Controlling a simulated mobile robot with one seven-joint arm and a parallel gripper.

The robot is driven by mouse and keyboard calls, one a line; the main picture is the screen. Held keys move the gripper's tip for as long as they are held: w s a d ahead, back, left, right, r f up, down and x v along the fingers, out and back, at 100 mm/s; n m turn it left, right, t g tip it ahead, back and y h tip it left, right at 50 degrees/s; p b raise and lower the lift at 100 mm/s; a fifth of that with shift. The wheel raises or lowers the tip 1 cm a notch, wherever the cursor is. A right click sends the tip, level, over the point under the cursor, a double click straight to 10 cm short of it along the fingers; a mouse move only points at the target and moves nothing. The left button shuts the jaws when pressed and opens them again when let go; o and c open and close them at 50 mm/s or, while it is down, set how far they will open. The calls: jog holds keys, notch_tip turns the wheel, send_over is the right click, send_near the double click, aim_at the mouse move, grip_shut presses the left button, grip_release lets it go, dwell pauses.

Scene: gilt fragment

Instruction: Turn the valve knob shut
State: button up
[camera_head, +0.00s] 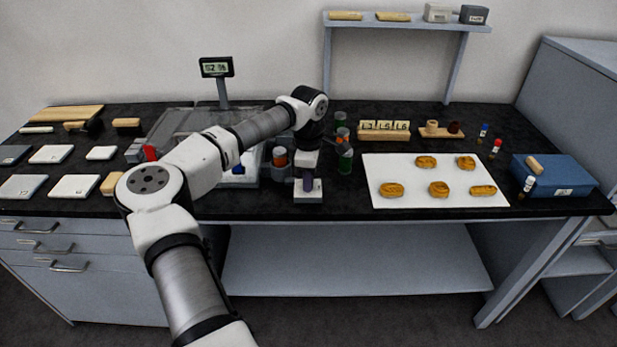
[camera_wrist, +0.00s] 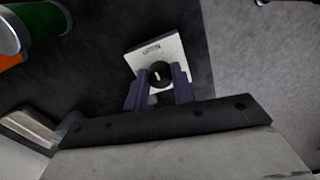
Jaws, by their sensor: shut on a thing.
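The valve knob (camera_wrist: 159,73) is a round black knob with a white pointer mark. It stands on a white block with a small dark label (camera_wrist: 150,50), near the front edge of the black bench. In the head view the white block (camera_head: 309,196) shows, and my gripper (camera_head: 308,184) points straight down over it, hiding most of the knob. In the wrist view my gripper (camera_wrist: 160,86) has its two purple fingers on either side of the knob, shut on it. The label's lettering is too small to read surely.
Green containers with orange (camera_head: 342,134) stand just behind and right of the gripper. A white board (camera_head: 400,170) with several golden-brown pieces lies to the right. A clear-walled box (camera_head: 180,125) and a scale display (camera_head: 216,67) are to the left. The bench's front edge is close by.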

jog(key=n+b, duration=0.2)
jog(key=n, duration=0.1)
jog(key=shift+f+n, duration=0.1)
jog(key=shift+n, duration=0.2)
jog(key=n+b, duration=0.2)
jog(key=n, duration=0.3)
jog(key=shift+w, duration=0.1)
jog(key=n+b, duration=0.1)
jog(key=n, duration=0.4)
jog(key=shift+b, duration=0.3)
jog(key=shift+n+b, duration=0.55)
jog(key=shift+n, duration=1.65)
jog(key=o, duration=1)
